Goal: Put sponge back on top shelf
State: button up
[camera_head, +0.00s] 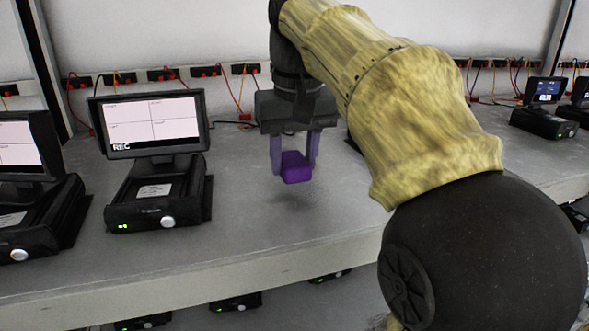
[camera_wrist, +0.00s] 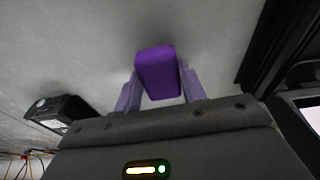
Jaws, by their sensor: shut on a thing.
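The sponge is a small purple block (camera_head: 296,167). My gripper (camera_head: 294,158) is shut on it, one finger on each side, and points down over the grey shelf (camera_head: 250,210). A dark shadow lies on the shelf below the sponge, so it appears held a little above the surface. In the wrist view the purple sponge (camera_wrist: 158,72) sits between the two pale purple fingertips, with the grey surface behind it.
A black device with a lit screen (camera_head: 152,125) stands left of my gripper, and another (camera_head: 25,150) at the far left. More devices (camera_head: 545,108) stand at the far right. Sockets with red and yellow cables (camera_head: 165,74) line the back wall. Devices (camera_head: 237,301) also sit on a lower level.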

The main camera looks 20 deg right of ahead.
aim_at(297, 164)
jog(key=shift+f, duration=1.2)
jog(key=shift+f, duration=0.2)
jog(key=o, duration=1)
jog(key=shift+c, duration=0.2)
jog(key=shift+r, duration=0.1)
notch_tip(297, 164, up, 12)
jog(key=s+p, duration=0.1)
jog(key=p, duration=0.1)
jog(key=shift+s, duration=0.35)
